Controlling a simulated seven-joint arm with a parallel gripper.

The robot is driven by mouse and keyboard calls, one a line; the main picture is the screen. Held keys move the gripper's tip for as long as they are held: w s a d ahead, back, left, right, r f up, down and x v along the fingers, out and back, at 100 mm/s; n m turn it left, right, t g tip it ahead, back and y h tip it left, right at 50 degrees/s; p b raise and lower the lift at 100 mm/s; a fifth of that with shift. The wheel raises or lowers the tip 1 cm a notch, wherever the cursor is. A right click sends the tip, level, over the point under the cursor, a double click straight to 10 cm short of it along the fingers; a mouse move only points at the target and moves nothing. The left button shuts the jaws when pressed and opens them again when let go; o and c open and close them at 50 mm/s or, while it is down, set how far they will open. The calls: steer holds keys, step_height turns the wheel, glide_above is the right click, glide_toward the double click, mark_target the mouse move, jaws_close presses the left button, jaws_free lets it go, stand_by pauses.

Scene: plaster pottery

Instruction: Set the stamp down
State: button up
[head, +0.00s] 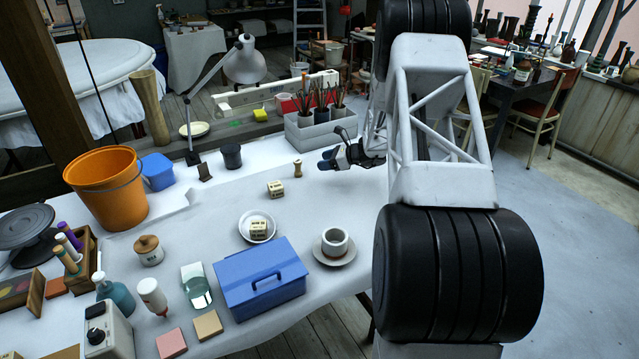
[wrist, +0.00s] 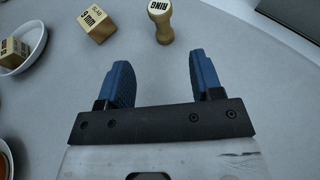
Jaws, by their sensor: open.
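A small wooden stamp (head: 298,168) stands upright on the white table in the head view. In the wrist view the stamp (wrist: 161,20) shows the word RING on its top and lies just beyond my fingertips. My gripper (wrist: 158,80) is open with nothing between its blue fingers. In the head view my gripper (head: 328,162) is to the right of the stamp, apart from it.
A lettered wooden block (head: 275,189) stands left of the stamp. Another block (head: 258,228) sits in a white dish (head: 245,236). A cup (head: 335,241) on a saucer and a blue toolbox (head: 262,290) are nearer. A grey brush holder (head: 308,136) stands behind.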

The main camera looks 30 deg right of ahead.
steer(key=s+a+r+n+g+h, duration=0.1)
steer(key=s+a+r+n+g, duration=0.3)
steer(key=s+a+r+n, duration=0.55)
steer(key=s+a+r+n+g+h, duration=0.1)
steer(key=s+a+r+n+g, duration=0.25)
steer(key=s+a+r, duration=1.1)
steer(key=s+a+r+n+h, duration=0.1)
steer(key=s+a+n+h, duration=0.1)
steer(key=s, duration=0.7)
steer(key=s+a+r+n+h, duration=0.1)
steer(key=s+a+n+h, duration=0.2)
steer(key=s, duration=0.7)
steer(key=s+a+r+n+h, duration=0.1)
steer(key=s+a+n+h, duration=0.1)
steer(key=s+a+n, duration=0.3)
steer(key=shift+s+a+r+n+t+h, duration=0.3)
steer(key=shift+s+n, duration=1.5)
steer(key=shift+s, duration=0.75)
